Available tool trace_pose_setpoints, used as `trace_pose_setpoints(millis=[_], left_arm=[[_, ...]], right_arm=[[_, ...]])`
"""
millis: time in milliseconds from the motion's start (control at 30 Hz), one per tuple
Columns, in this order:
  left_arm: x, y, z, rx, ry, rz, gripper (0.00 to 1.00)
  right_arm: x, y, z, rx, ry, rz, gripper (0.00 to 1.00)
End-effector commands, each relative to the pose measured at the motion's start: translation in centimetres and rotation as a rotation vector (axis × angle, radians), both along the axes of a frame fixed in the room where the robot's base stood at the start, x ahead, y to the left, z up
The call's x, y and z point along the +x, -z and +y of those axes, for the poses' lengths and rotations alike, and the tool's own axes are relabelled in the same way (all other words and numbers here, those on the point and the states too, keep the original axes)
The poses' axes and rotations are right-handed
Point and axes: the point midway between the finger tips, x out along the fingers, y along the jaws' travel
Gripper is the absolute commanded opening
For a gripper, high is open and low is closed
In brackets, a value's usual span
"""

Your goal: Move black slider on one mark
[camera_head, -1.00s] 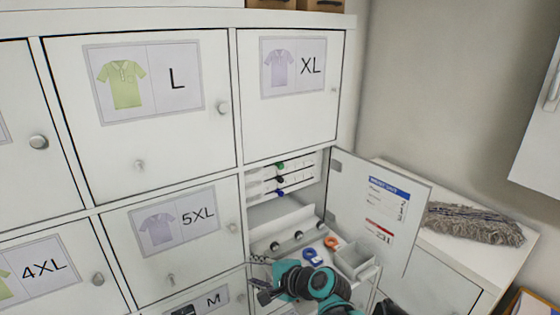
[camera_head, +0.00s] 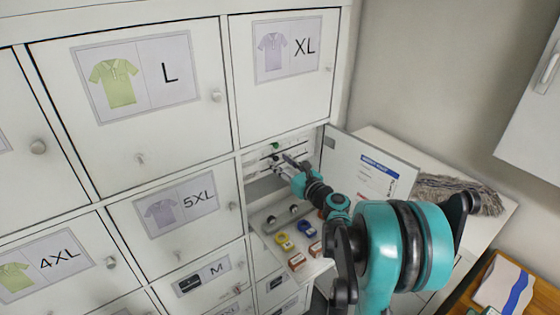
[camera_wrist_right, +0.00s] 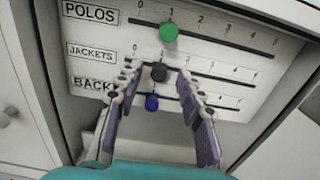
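The slider panel (camera_wrist_right: 95,30) has rows labelled POLOS, JACKETS and BACK, each with a numbered scale. The black slider (camera_wrist_right: 159,72) sits on the JACKETS row, close to mark 1. The green slider (camera_wrist_right: 169,31) is above it on the POLOS row, and the blue slider (camera_wrist_right: 152,102) is below it. My right gripper (camera_wrist_right: 158,72) is open, with one finger on each side of the black slider; gaps show on both sides. In the head view, my right gripper (camera_head: 282,165) reaches into the open compartment and partly covers the panel. My left gripper is not in view.
The open compartment door (camera_head: 368,170) stands to the right of my right forearm. Below is a shelf with a yellow ring (camera_head: 283,240), a blue ring (camera_head: 305,228) and small brown boxes (camera_head: 297,262). A grey mop head (camera_head: 455,193) lies on the cabinet at right.

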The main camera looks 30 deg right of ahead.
Motion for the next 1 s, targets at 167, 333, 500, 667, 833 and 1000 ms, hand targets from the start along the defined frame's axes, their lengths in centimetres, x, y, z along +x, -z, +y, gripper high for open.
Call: trace_pose_setpoints(millis=[167, 333, 500, 667, 833, 1000], left_arm=[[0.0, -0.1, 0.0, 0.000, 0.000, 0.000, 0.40], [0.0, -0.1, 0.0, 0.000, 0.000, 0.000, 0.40], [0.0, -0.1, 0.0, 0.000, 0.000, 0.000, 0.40], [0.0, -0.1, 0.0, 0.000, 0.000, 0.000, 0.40], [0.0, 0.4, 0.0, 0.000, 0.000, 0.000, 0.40], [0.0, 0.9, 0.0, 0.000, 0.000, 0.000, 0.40]], right_arm=[[0.7, 0.0, 0.1, -0.001, 0.001, 0.000, 0.38], [0.7, 0.0, 0.1, -0.001, 0.001, 0.000, 0.38], [0.7, 0.0, 0.1, -0.001, 0.000, 0.000, 0.00], [0.7, 0.0, 0.1, -0.001, 0.000, 0.000, 0.00], [0.9, 0.1, -1.4, -0.001, 0.002, 0.000, 0.00], [1.0, 0.1, -3.6, -0.001, 0.002, 0.000, 0.00]])
